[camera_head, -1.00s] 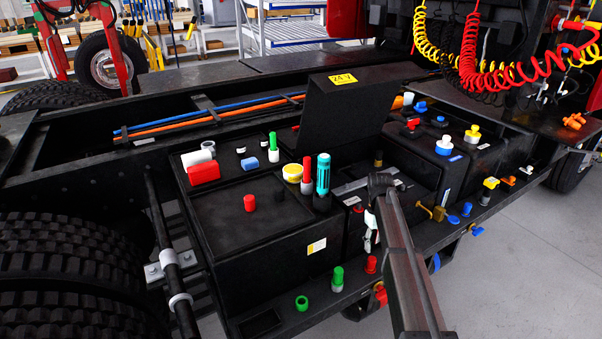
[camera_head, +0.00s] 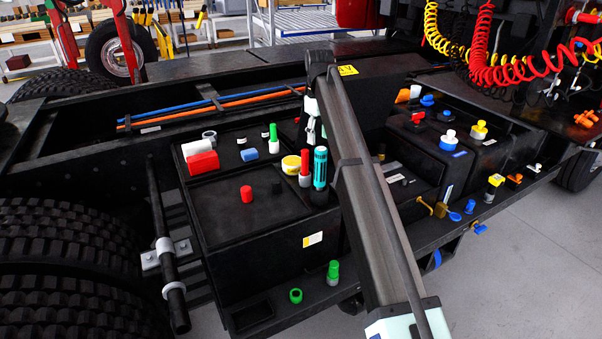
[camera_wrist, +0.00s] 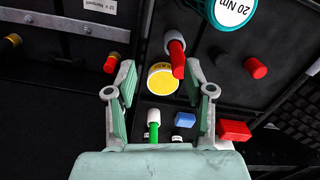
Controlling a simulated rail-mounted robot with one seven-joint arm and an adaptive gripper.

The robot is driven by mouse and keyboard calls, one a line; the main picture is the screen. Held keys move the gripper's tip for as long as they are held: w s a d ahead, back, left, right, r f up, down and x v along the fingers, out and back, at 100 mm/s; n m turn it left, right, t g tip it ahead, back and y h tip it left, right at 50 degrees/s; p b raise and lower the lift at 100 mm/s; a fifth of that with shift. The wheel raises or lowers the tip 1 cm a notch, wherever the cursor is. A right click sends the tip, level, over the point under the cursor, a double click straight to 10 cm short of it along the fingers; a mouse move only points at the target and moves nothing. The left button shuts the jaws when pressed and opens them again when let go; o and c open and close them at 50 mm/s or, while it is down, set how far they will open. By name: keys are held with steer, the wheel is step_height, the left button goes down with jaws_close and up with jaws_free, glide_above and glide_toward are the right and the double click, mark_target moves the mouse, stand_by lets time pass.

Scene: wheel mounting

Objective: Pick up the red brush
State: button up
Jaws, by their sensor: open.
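The red brush (camera_head: 305,171), a slim upright red piece with a pale band, stands on the black box beside a teal cylinder (camera_head: 320,168). In the wrist view the brush (camera_wrist: 176,56) appears beyond the fingertips, right of centre, beside a round yellow-topped tub (camera_wrist: 162,82). My gripper (camera_wrist: 160,80) is open and empty, its two fingers apart on either side of the tub in the picture. In the head view my gripper (camera_head: 312,130) hangs above and close to the brush, partly hidden by my arm. No contact with the brush shows.
Close by stand a green-topped piece (camera_head: 273,139), a blue block (camera_head: 250,154), a red block (camera_head: 203,163) and a red knob (camera_head: 246,194). The raised black panel with a yellow label (camera_head: 348,71) is just behind my arm. The box's front top is mostly clear.

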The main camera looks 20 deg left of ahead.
mark_target(303, 150)
steer(key=s+a+r+n, duration=0.1)
steer(key=a+r, duration=0.3)
steer(key=r, duration=0.2)
steer(key=f+p, duration=0.1)
steer(key=f, duration=0.3)
steer(key=f+p, duration=0.1)
steer(key=f, duration=0.3)
steer(key=f+p, duration=0.1)
steer(key=f, duration=0.3)
steer(key=shift+s+a, duration=0.25)
steer(key=shift+d+f+p, duration=0.2)
steer(key=shift+f+p, duration=1.35)
steer(key=shift+f, duration=1.05)
jaws_close()
